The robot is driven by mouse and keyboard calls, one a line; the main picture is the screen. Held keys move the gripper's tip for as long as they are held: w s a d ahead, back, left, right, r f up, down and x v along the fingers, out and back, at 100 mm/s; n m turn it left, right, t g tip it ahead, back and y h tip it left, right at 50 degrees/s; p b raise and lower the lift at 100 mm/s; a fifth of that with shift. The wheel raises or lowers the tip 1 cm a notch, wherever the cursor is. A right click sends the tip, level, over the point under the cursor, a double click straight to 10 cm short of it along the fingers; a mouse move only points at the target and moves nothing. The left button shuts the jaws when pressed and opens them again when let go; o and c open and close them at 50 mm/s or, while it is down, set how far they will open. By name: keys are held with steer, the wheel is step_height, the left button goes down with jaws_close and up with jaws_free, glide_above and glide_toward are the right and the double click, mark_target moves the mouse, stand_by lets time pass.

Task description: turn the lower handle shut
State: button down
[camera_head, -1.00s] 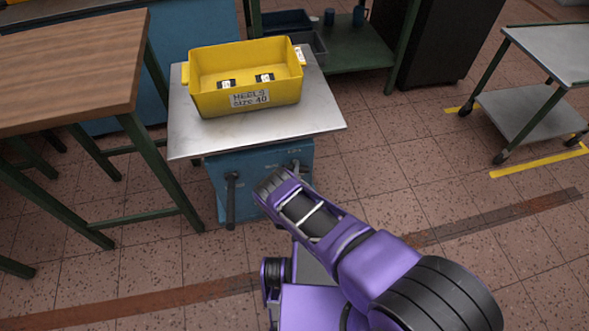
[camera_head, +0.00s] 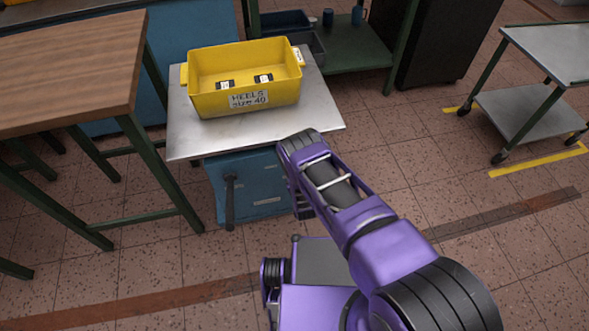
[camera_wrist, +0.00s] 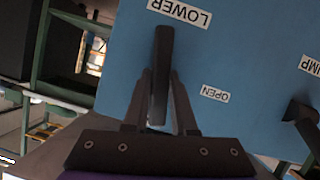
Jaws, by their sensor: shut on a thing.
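The lower handle (camera_wrist: 163,60) is a dark bar on the blue cabinet front (camera_wrist: 235,60). A white LOWER label (camera_wrist: 180,12) sits by its far end and an OPEN label (camera_wrist: 215,94) to one side; both read upside down in the wrist view. My gripper (camera_wrist: 161,80) is shut on the lower handle, one finger on each side, and the bar runs roughly in line with the fingers. In the head view my wrist (camera_head: 300,165) is at the cabinet's right side and hides this handle and the fingertips.
A second dark handle (camera_head: 230,200) hangs down on the cabinet's left; it shows by the PUMP label in the wrist view (camera_wrist: 302,112). The metal top (camera_head: 195,140) overhangs the cabinet and carries a yellow bin (camera_head: 215,103).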

steer(key=shift+d+m+g+y, duration=0.1)
steer(key=shift+m+g+y, duration=0.2)
steer(key=shift+m+y, duration=0.35)
steer(key=shift+m, duration=0.25)
steer(key=c, duration=0.7)
jaws_free()
